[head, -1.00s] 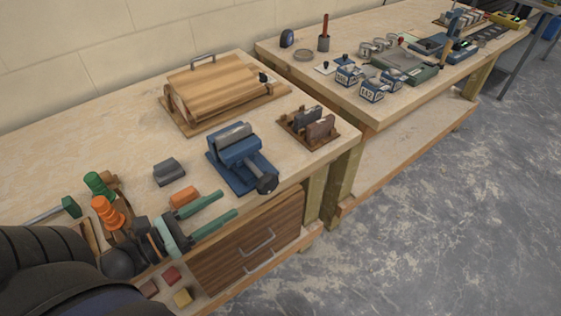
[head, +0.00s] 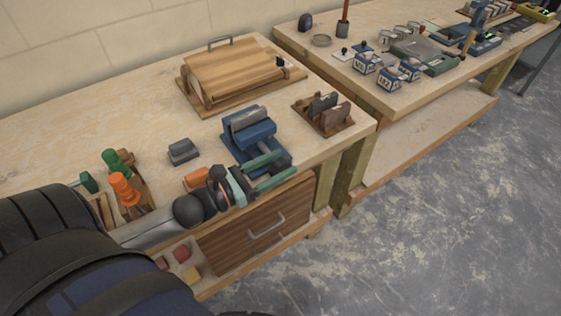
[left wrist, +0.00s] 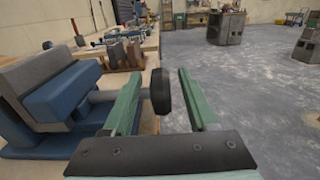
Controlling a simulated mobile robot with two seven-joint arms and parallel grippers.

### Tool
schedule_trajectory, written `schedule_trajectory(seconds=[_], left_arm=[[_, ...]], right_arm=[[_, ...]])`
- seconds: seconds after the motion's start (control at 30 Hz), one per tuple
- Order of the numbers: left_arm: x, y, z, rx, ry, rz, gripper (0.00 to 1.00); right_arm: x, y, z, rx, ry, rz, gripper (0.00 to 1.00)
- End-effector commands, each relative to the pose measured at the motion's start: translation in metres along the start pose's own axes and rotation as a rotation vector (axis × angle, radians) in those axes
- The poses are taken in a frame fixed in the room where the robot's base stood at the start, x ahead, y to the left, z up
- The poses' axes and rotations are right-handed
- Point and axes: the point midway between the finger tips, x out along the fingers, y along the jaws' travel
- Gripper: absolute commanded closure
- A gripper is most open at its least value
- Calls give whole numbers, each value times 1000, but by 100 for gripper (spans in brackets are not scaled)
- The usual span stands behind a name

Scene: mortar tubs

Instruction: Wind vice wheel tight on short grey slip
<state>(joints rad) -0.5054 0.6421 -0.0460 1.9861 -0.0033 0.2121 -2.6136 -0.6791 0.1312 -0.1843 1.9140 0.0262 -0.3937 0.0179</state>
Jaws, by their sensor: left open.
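The blue vice (head: 252,138) stands near the front edge of the bench and fills the left side of the left wrist view (left wrist: 62,92). A grey piece (head: 246,117) sits behind its front blue jaw; I cannot tell whether this is the slip or part of the vice. The black vice wheel (left wrist: 160,91) sits on a shaft at the vice's front, between the green fingers of my left gripper (head: 284,168). The gripper is open around the wheel, with the left finger close to it and a gap on the right. The fingers largely hide the wheel in the head view. My right gripper is not in view.
A grey block (head: 183,152) and an orange block (head: 197,178) lie left of the vice. Orange- and green-handled tools (head: 124,188) stand farther left. A wooden rack (head: 338,127) with slabs is right of the vice. A drawer (head: 262,225) is below the bench top.

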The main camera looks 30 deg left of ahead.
Motion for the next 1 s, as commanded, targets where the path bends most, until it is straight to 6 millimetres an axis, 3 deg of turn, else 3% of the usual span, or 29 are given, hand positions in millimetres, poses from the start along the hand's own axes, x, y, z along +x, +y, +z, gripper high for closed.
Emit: schedule_trajectory(seconds=[0.43, 0.9, 1.0], left_arm=[[8, 0, 0, 0, 0, -1, 41], [8, 0, 0, 0, 0, -1, 94], [7, 0, 0, 0, 0, -1, 100]], right_arm=[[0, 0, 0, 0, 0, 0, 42], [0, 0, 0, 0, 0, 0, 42], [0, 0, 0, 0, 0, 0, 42]])
